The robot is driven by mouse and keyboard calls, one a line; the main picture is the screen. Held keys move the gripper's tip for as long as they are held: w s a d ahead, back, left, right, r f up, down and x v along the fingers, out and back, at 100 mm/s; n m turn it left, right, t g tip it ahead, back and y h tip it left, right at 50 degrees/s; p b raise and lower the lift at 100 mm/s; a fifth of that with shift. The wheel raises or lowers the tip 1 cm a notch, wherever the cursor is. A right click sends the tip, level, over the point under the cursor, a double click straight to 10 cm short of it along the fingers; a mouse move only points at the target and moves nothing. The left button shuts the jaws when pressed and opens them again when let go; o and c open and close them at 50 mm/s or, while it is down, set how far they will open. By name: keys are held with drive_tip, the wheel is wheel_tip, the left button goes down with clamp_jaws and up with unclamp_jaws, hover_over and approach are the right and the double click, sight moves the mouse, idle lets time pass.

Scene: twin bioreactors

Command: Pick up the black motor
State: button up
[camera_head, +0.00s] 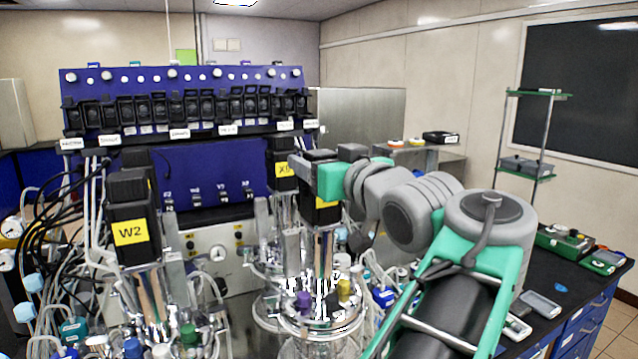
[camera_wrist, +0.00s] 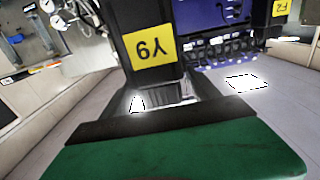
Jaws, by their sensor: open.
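A black motor with a yellow label stands upright on a shiny metal shaft. In the head view its body (camera_head: 327,217) is partly hidden by my gripper (camera_head: 312,172). In the wrist view the motor (camera_wrist: 142,14) is close ahead, and its label appears upside down and seems to read Y9. My gripper is open at the motor's upper part, with the motor in front of or between the jaws; I cannot tell whether they touch. The green gripper body fills the bottom of the wrist view. Other black motors are labelled W2 (camera_head: 132,205) and X8 (camera_head: 284,158).
Glass vessels with metal lids (camera_head: 320,318) and coloured caps crowd below the motors. A blue control panel (camera_head: 205,185) with a row of black units stands behind. Cables and tubing (camera_head: 50,235) fill the left. The dark bench (camera_head: 555,278) at right has some free room.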

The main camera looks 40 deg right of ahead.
drive_tip(key=x, duration=0.2)
drive_tip(key=shift+w+d+p, duration=0.1)
drive_tip(key=shift+w+p, duration=0.25)
drive_tip(key=shift+w, duration=0.05)
clamp_jaws()
idle(0.4)
drive_tip(key=shift+r, duration=0.15)
